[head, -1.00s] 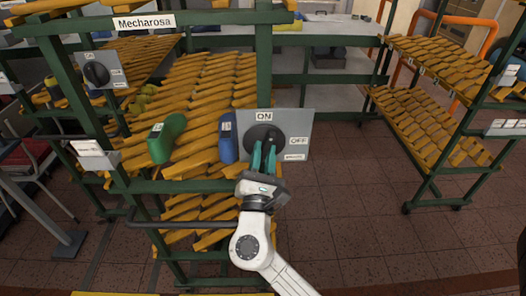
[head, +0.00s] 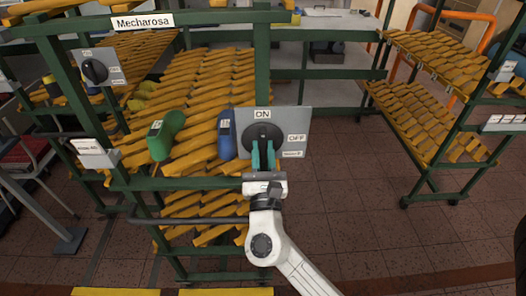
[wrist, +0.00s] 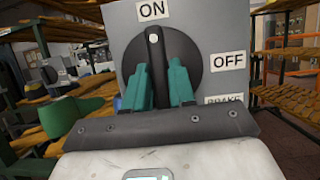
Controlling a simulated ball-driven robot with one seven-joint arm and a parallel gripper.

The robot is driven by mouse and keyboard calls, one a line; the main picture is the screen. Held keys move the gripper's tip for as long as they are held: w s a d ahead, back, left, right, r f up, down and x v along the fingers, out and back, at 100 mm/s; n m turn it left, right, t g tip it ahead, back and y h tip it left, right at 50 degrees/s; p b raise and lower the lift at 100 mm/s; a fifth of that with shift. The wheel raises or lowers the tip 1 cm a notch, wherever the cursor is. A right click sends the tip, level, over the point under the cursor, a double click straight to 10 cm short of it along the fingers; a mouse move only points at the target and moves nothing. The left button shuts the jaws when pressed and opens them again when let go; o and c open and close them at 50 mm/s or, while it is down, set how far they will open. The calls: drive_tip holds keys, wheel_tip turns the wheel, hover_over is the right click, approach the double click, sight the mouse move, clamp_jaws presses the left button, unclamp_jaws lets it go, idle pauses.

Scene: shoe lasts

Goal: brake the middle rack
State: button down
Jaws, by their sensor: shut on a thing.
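A grey switch panel (head: 297,122) on the middle green rack carries a round black knob (head: 257,136). Its labels read ON at the top, OFF at the right and BRAKE at the lower right, partly covered in the wrist view. My gripper (head: 263,155) has its teal fingers on both sides of the knob's raised black handle (wrist: 153,60) and is shut on it. The handle stands about upright, its white mark at the top towards ON. The wrist view also shows my gripper (wrist: 160,88) over the lower part of the knob.
A green shoe last (head: 165,136) and a blue one (head: 226,135) lie on the yellow slats left of the panel. A second knob panel (head: 98,67) is at the upper left. Another rack (head: 430,95) stands at the right, with open tiled floor (head: 365,200) before it.

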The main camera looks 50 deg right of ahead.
drive_tip(key=c, duration=1)
unclamp_jaws()
drive_tip(key=b+v, duration=0.3)
drive_tip(key=v, duration=0.7)
drive_tip(key=shift+s+a+f, duration=0.15)
drive_tip(key=shift+s+a, duration=0.1)
drive_tip(key=shift+a, duration=0.05)
